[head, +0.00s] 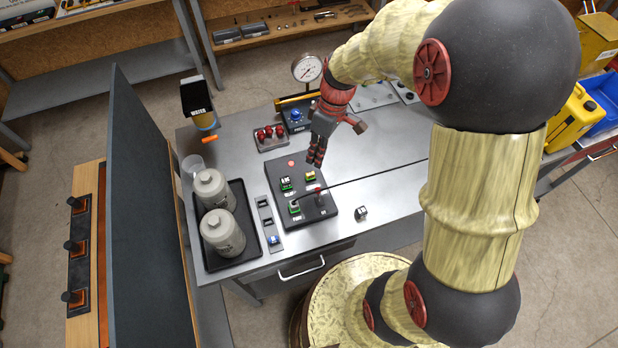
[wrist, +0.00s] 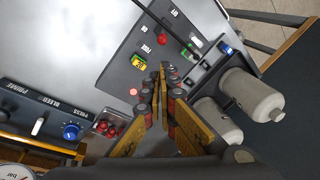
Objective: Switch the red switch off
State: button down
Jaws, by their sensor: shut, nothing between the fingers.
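A dark control panel (head: 290,222) lies on the grey metal table. On it stands a small red-tipped lever (head: 318,190), which shows in the wrist view as a red knob (wrist: 162,39). I cannot tell its on or off position. My gripper (head: 316,160) is shut and empty, above the panel's far right edge. In the wrist view its fingertips (wrist: 164,72) are close together, apart from the red knob and beside a yellow switch (wrist: 138,62). A round red spot (wrist: 133,92) and a green switch (wrist: 195,44) are also on the panel.
Two grey canisters (head: 222,234) stand in a black tray left of the panel. A block with red caps (head: 270,134), a blue-knob box (head: 296,115) and a gauge (head: 307,68) stand behind. A dark cable (head: 375,174) crosses over the panel. The front right of the table is mostly clear.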

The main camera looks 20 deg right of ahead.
jog(key=shift+f, duration=0.1)
jog(key=b+x, duration=0.1)
jog(key=x, duration=0.9)
